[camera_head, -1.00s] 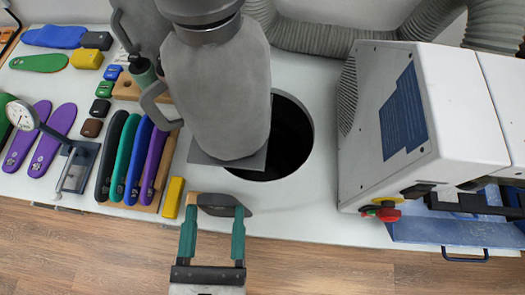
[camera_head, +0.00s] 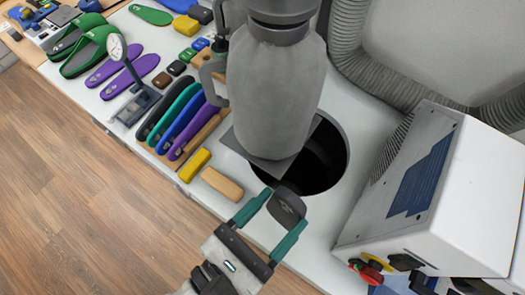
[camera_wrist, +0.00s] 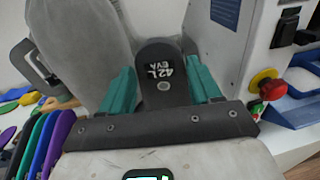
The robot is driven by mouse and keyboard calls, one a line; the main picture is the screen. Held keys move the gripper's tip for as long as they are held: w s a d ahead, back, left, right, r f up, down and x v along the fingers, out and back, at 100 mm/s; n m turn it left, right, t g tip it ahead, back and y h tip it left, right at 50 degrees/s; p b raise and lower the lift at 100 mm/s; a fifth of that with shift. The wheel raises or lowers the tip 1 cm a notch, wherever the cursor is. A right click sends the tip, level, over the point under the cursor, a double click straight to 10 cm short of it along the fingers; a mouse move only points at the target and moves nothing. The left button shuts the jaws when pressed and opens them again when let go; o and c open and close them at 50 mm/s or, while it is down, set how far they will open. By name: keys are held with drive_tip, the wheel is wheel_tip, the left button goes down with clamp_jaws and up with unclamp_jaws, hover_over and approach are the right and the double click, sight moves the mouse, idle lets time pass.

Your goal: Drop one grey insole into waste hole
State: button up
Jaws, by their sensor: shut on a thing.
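My gripper (camera_head: 270,215) has teal fingers and is shut on a dark grey insole (camera_head: 286,205), held in front of the waste hole's near edge. The wrist view shows the insole (camera_wrist: 160,75) between both fingers, with "42 L EVA" printed on it. The waste hole (camera_head: 325,160) is a round dark opening in the white bench, partly hidden behind a large grey machine body. The gripper is on the near side of the hole, and the insole is not over the opening.
The grey machine body (camera_head: 272,95) stands at the hole's left side. A white machine (camera_head: 440,180) with a red knob (camera_head: 366,270) stands to the right.

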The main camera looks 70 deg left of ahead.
drive_tip(key=s+a+b+x, duration=0.1)
drive_tip(key=a+b+x, duration=0.2)
drive_tip(key=x, duration=1.7)
wheel_tip(320, 180, down, 13)
drive_tip(key=b, duration=0.8)
drive_tip(key=shift+s, duration=0.15)
drive_tip(key=shift+d+f, duration=0.1)
drive_tip(key=o, duration=1.1)
drive_tip(key=b+v, duration=0.1)
drive_tip(key=v, duration=0.9)
drive_tip(key=shift+s+d, duration=0.25)
drive_tip(key=shift+s, duration=0.1)
